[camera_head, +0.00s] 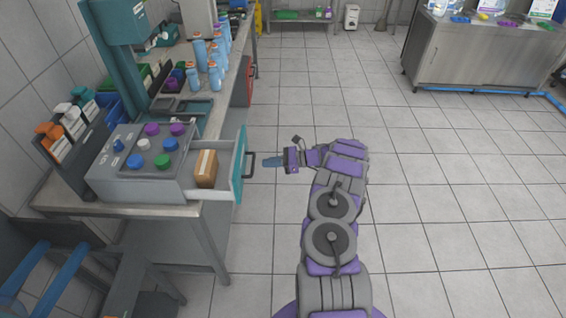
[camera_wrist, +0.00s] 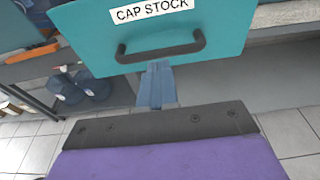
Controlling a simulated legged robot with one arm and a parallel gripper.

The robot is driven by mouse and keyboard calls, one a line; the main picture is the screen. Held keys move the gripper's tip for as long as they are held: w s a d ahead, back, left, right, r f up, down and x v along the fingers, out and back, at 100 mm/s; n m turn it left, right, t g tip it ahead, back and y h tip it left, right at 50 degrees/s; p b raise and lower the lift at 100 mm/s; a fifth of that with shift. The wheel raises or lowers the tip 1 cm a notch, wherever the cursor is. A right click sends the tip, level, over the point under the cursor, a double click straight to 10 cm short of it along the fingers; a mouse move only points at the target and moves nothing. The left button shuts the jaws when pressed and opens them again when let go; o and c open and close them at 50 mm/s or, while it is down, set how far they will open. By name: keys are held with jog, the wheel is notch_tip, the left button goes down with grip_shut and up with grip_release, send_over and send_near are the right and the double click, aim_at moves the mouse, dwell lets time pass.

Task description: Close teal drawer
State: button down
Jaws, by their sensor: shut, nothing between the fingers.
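The teal drawer front (camera_head: 238,166) stands pulled out from the grey box unit at the left, on the bench. Its dark handle (camera_head: 250,165) faces my gripper. In the wrist view the drawer front (camera_wrist: 215,22) carries a "CAP STOCK" label and the dark bar handle (camera_wrist: 160,52) runs across it. A brown box (camera_head: 206,168) sits inside the open drawer. My gripper (camera_head: 268,162) is shut and empty, just right of the handle. In the wrist view its blue fingertips (camera_wrist: 157,66) are just below the handle; I cannot tell whether they touch it.
The grey unit (camera_head: 120,178) has colored knobs on top. Blue bottles (camera_head: 200,50) stand farther along the bench. A steel cabinet (camera_head: 480,55) is at the far right. The tiled floor (camera_head: 430,200) right of my arm is clear.

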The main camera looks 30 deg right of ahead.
jog(key=shift+x, duration=1.3)
jog(key=b, duration=0.3)
send_near(215, 163)
jog(key=x, duration=1)
jog(key=shift+d+f, duration=0.2)
jog(key=shift+f, duration=0.15)
jog(key=shift+w+a+r, duration=0.1)
jog(key=shift+w+a, duration=0.25)
jog(key=shift+r, duration=0.1)
